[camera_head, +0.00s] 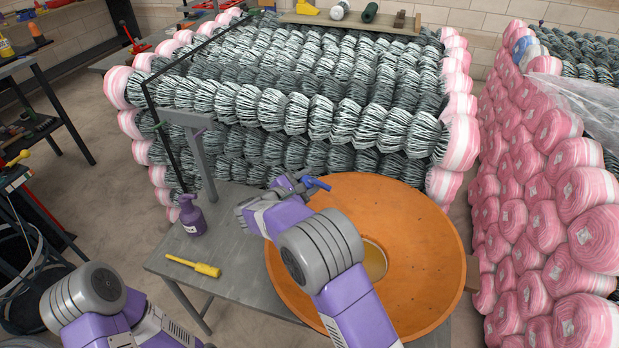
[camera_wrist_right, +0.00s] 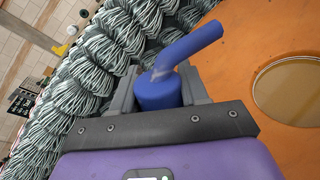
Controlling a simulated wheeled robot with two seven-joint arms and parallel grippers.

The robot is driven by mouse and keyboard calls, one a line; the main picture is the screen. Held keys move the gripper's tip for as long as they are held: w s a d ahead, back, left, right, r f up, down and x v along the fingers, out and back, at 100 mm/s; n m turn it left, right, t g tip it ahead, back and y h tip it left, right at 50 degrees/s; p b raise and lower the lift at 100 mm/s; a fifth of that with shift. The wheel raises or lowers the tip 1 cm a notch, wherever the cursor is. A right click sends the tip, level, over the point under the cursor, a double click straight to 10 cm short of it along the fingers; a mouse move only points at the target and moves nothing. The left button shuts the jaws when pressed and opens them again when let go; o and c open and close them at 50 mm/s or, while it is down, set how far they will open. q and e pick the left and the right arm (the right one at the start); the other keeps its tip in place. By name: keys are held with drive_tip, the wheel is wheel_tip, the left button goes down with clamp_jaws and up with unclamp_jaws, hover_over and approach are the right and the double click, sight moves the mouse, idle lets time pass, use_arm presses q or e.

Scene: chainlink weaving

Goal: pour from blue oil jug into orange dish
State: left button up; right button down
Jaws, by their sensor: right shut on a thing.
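The blue oil jug (camera_head: 315,183) shows only in part in the head view, with its spout pointing right, beyond my right gripper (camera_head: 287,188). In the right wrist view the jug (camera_wrist_right: 157,92) sits between the grey fingers, its bent spout reaching up and right. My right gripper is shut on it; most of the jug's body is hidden. The large round orange dish (camera_head: 420,225) lies on the grey table, partly covered by my right arm. A yellowish pool shows in its middle. The jug is near the dish's far left rim. My left gripper is not in view.
A purple spray bottle (camera_head: 192,216) and a yellow-handled tool (camera_head: 192,265) stand and lie on the table (camera_head: 235,285), left of the dish. Stacked wire rolls (camera_head: 300,110) rise behind the table. Pink-wrapped rolls (camera_head: 540,220) stand at the right.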

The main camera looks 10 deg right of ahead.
drive_tip(key=c, duration=1.3)
unclamp_jaws()
clamp_jaws()
drive_tip(key=shift+r+p, duration=2.65)
drive_tip(key=shift+r, duration=0.95)
